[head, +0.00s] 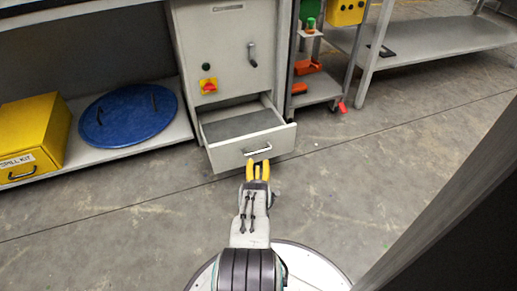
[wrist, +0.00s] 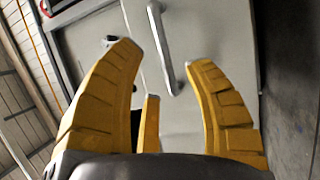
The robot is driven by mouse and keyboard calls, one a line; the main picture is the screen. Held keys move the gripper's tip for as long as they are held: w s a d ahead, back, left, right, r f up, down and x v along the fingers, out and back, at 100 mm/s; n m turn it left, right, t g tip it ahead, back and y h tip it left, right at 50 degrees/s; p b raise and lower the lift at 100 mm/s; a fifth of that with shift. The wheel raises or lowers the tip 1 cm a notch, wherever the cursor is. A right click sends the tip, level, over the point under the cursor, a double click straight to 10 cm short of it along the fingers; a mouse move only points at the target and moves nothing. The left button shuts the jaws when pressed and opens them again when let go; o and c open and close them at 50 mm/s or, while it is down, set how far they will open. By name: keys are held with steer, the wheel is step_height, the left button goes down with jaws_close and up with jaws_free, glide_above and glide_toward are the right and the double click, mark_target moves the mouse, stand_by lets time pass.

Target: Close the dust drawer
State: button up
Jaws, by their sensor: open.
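The grey dust drawer (head: 252,148) is pulled out from the bottom of a grey cabinet in the head view, and its inside shows from above. Its front panel carries a pale bar handle (head: 257,150). In the wrist view the drawer front (wrist: 205,35) fills the middle, with the handle (wrist: 164,45) just beyond the fingers. My gripper (head: 258,171) has yellow fingers and points at the drawer front, just below the handle in the head view. In the wrist view my gripper (wrist: 160,75) is open, with nothing between its fingers. I cannot tell whether a fingertip touches the panel.
The cabinet (head: 226,50) has a red-and-yellow switch (head: 208,86) and a lever (head: 252,55). A blue round lid (head: 128,115) and a yellow case (head: 32,135) lie on the low shelf at left. A cart (head: 318,88) stands right. Concrete floor in front is clear.

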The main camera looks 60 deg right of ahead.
mark_target(258, 152)
steer(key=shift+b+x, duration=1.45)
steer(key=shift+x, duration=2.05)
jaws_close()
